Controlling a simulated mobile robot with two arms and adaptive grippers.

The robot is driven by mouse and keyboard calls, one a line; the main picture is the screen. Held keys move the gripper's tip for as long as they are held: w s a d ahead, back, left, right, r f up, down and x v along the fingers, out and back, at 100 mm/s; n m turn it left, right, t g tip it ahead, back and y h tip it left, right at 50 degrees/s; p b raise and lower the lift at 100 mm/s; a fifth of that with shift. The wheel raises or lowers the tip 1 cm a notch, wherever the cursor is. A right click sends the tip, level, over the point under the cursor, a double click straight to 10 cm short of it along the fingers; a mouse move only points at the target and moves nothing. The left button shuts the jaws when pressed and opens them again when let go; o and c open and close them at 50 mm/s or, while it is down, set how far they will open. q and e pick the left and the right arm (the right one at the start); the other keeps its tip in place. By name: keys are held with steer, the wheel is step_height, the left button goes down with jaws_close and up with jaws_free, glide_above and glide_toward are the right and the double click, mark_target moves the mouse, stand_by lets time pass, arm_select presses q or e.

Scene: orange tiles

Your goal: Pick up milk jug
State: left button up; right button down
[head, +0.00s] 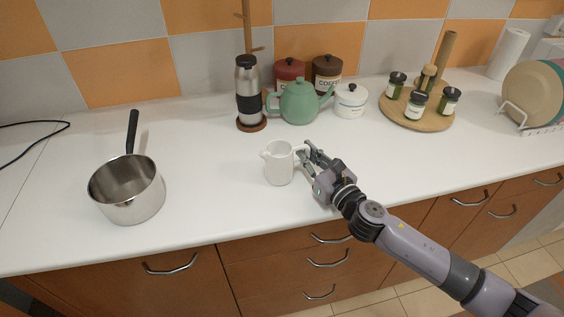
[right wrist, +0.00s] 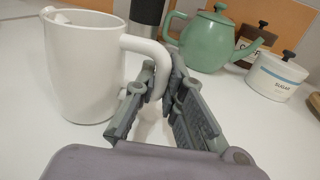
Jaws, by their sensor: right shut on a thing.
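The white milk jug (head: 279,163) stands upright near the front middle of the white counter in the head view. Its spout points left and its handle points right, toward my right gripper (head: 309,157). In the right wrist view the jug (right wrist: 85,70) fills the left side, and the fingers of my right gripper (right wrist: 165,85) are shut on its handle (right wrist: 150,48). I cannot tell whether the jug's base touches the counter. My left gripper is not in view.
A steel saucepan (head: 128,190) sits to the left. Behind the jug stand a steel flask (head: 247,88), a green teapot (head: 299,102), a sugar pot (head: 351,101) and two canisters. A round wooden tray (head: 388,109) holds spice jars at right. Counter between saucepan and jug is clear.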

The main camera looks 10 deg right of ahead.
steer(key=shift+r, duration=0.2)
steer(key=shift+r+p, duration=0.4)
steer(key=shift+r, duration=0.6)
step_height(320, 180, up, 18)
steer(key=p, duration=0.3)
steer(key=shift+f+p, duration=0.15)
steer(key=shift+p, duration=0.15)
